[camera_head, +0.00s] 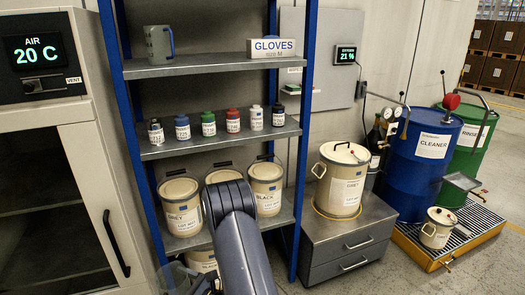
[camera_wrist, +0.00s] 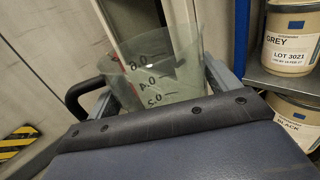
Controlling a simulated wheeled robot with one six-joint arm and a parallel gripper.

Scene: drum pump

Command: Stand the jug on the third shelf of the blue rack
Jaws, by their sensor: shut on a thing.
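A clear jug with dark volume marks (camera_wrist: 155,75) and a black handle at its left fills the middle of the wrist view. My gripper (camera_wrist: 158,98) is shut on it, one finger at each side. In the head view part of the clear jug (camera_head: 178,278) shows low, left of my arm; my gripper (camera_head: 205,284) is mostly hidden there. The blue rack (camera_head: 305,110) stands behind. Its visible shelves hold a grey mug-like vessel with a blue handle (camera_head: 159,43) and a gloves box, then small bottles, then pails. The jug is in front of the rack, below the pail shelf.
The bottle shelf (camera_head: 215,141) has little free room at its ends. The pail shelf (camera_head: 262,222) is crowded. A white cabinet (camera_head: 75,150) stands close at left. A drawer unit (camera_head: 350,240) with a pail, and drums on a yellow-edged pallet, stand at right.

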